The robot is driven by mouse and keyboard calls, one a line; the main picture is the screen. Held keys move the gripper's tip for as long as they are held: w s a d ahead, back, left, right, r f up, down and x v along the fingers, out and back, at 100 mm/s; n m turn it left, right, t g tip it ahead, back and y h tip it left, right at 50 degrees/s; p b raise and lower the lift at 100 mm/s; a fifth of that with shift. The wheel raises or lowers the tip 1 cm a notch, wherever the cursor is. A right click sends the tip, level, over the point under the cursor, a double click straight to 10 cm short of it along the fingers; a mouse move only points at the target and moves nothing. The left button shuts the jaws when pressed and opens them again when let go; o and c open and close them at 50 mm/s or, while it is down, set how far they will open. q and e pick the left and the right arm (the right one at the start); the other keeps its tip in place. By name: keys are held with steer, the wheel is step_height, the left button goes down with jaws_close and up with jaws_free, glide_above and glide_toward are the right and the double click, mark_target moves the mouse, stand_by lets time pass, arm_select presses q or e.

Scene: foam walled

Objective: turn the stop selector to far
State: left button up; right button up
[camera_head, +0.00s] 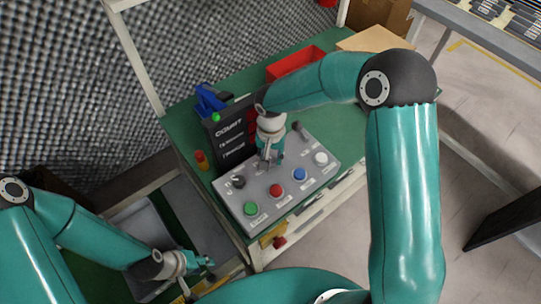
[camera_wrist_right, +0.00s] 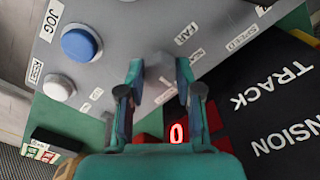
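The grey control panel (camera_head: 262,206) sits on the green bench. The stop selector (camera_wrist_right: 160,75) looks like a blurred pale grey knob between my right fingertips in the right wrist view; its pointing direction is not clear. A FAR label (camera_wrist_right: 187,33) is printed beyond it. My right gripper (camera_head: 267,160) is over the panel's middle and hides the selector in the head view. In the wrist view its teal fingers (camera_wrist_right: 160,78) stand apart, one on each side of the knob; I cannot tell whether they touch it. My left gripper (camera_head: 207,262) is low at the left, away from the panel.
The panel bears green (camera_head: 251,208), red (camera_head: 276,190), blue (camera_head: 300,174) and white (camera_head: 321,158) buttons, and a dark speed knob (camera_head: 238,181). A black display (camera_head: 231,140) stands behind. A red bin (camera_head: 296,64) and a blue object (camera_head: 210,100) are on the bench.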

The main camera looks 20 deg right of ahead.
jaws_close()
steer(key=shift+n, duration=0.4)
steer(key=n+b, duration=0.1)
steer(key=n, duration=0.1)
steer(key=shift+n, duration=0.3)
steer(key=n, duration=0.9)
steer(key=n+p, duration=0.1)
steer(key=n, duration=0.4)
steer(key=shift+n, duration=0.3)
